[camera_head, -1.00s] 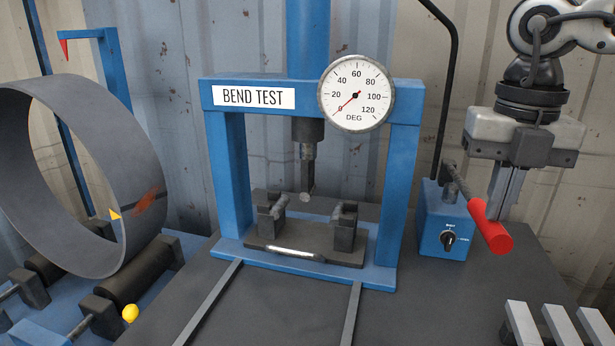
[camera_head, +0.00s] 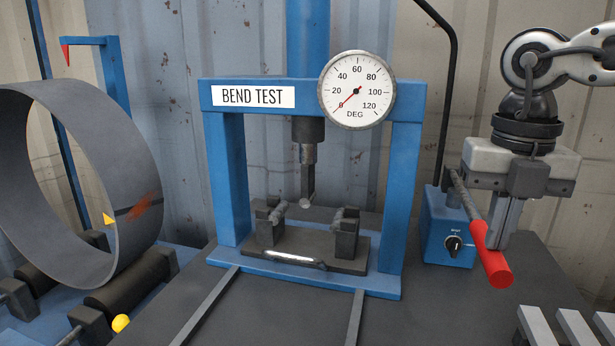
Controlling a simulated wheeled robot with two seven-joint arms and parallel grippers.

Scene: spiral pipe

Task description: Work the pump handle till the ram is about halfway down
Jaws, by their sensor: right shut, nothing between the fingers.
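The blue press frame (camera_head: 225,180) labelled BEND TEST stands in the middle. Its ram (camera_head: 308,160) hangs from the crossbeam, its rounded tip just above the gap between the two dark supports. The round gauge (camera_head: 357,91) has its red needle near 0. The blue pump (camera_head: 440,232) stands right of the press, with a selector knob on its front. Its handle slopes down toward me and ends in a red grip (camera_head: 491,258). My right gripper (camera_head: 500,238) is shut and empty, pointing down at the red grip, which partly hides its fingertips; contact is unclear. My left gripper is out of view.
A large grey pipe ring (camera_head: 135,150) rests on dark rollers (camera_head: 135,283) at the left, near a yellow knob (camera_head: 120,323). Several pale bars (camera_head: 575,328) lie at the bottom right. A black hose (camera_head: 450,90) rises behind the pump. The front table middle is mostly clear.

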